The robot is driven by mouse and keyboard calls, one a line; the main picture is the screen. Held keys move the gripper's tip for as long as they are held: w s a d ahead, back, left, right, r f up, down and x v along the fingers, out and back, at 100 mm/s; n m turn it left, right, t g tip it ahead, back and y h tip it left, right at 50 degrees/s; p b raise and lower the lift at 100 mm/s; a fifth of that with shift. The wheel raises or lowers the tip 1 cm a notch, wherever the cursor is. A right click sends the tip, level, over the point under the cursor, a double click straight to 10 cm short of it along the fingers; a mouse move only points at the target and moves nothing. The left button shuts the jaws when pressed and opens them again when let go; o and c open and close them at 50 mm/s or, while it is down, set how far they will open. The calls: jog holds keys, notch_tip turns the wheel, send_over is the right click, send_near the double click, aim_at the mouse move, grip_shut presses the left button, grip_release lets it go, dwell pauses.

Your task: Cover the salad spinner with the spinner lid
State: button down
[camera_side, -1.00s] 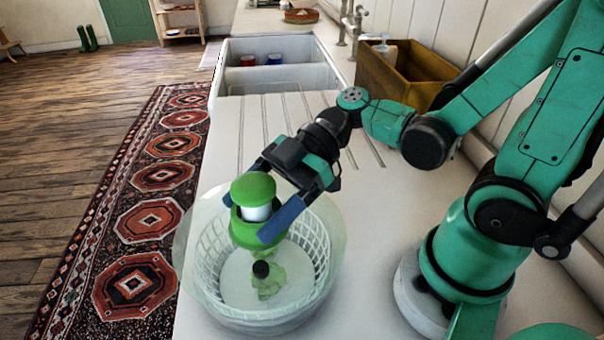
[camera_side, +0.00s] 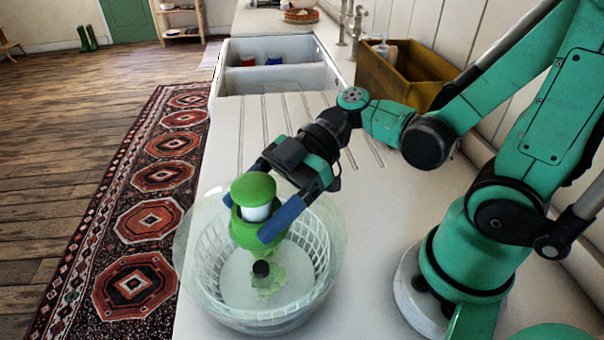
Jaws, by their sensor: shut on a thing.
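The salad spinner (camera_side: 322,285) is a clear bowl with a white slatted basket inside, standing on the near end of the counter. Some green leaf (camera_side: 268,284) and a small black-topped piece (camera_side: 261,268) show within its outline. My gripper (camera_side: 262,214) has its blue fingers shut on the green and white hub of the spinner lid (camera_side: 253,188).
The pale counter (camera_side: 390,215) is clear between the spinner and my base. A white double sink (camera_side: 275,75) lies behind, with a wooden crate (camera_side: 405,75) by the wall and a tap (camera_side: 352,30). The counter's left edge drops to a patterned rug (camera_side: 150,215).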

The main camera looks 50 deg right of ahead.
jog(key=shift+f, duration=0.4)
jog(key=shift+c, duration=1.1)
grip_release()
jog(key=v, duration=1.1)
jog(key=shift+w+f, duration=0.1)
jog(key=shift+w, duration=0.05)
